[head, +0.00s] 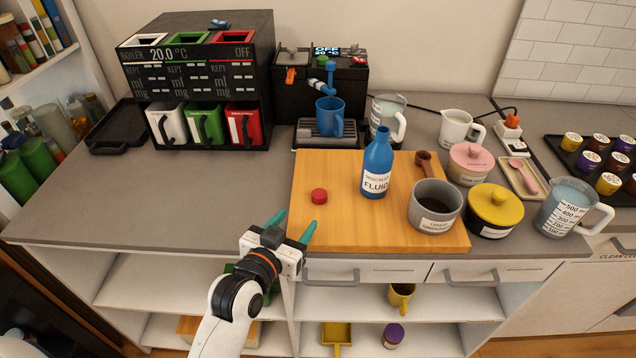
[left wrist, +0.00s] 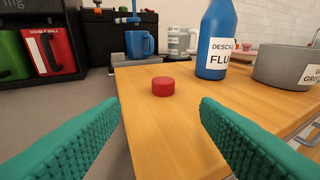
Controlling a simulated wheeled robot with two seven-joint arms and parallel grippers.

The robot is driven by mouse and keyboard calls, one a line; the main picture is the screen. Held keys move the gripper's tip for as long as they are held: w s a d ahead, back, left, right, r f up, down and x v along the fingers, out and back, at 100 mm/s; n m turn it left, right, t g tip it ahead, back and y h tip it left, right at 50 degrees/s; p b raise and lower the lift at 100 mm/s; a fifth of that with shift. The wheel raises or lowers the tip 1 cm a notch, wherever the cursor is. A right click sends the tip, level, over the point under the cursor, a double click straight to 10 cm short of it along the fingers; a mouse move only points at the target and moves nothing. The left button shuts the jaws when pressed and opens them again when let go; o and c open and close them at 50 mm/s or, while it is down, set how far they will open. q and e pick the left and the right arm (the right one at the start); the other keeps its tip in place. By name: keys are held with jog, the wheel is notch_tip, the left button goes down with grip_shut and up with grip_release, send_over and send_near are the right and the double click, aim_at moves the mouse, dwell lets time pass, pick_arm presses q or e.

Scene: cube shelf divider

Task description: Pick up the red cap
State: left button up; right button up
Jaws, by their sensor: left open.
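The red cap (head: 319,196) is a small red disc lying on the left part of the wooden board (head: 350,230). It also shows in the left wrist view (left wrist: 163,87), ahead of and between the two fingers, with nothing touching it. My left gripper (head: 292,226) is open and empty near the board's front left edge, short of the cap. Its teal fingers (left wrist: 160,128) spread wide in the left wrist view. My right gripper is not in view.
A blue descaler bottle (head: 377,165) stands right of the cap, with a grey bowl (head: 435,205) and yellow-lidded pot (head: 493,210) beyond. A coffee machine with a blue cup (head: 330,117) stands behind. The counter left of the board (head: 200,195) is clear.

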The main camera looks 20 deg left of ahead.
aim_at(317, 196)
pick_arm(q)
jog(key=shift+r+x, duration=0.2)
jog(key=shift+x, duration=0.9)
jog(key=p+x, duration=0.1)
jog(key=x, duration=0.2)
jog(key=shift+w+d, duration=0.2)
jog(key=shift+d, duration=0.05)
jog(key=shift+w+f, duration=0.2)
jog(key=shift+w, duration=0.15)
jog(key=p+x, duration=0.1)
jog(key=x, duration=0.3)
jog(key=shift+w+d+r, duration=0.1)
jog(key=shift+w+d, duration=0.1)
jog(key=shift+w, duration=0.45)
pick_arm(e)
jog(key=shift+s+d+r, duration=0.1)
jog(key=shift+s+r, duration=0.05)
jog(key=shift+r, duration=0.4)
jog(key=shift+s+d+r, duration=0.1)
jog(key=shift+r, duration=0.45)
pick_arm(q)
jog(key=shift+s, duration=0.1)
jog(key=shift+c, duration=0.3)
jog(key=c, duration=1)
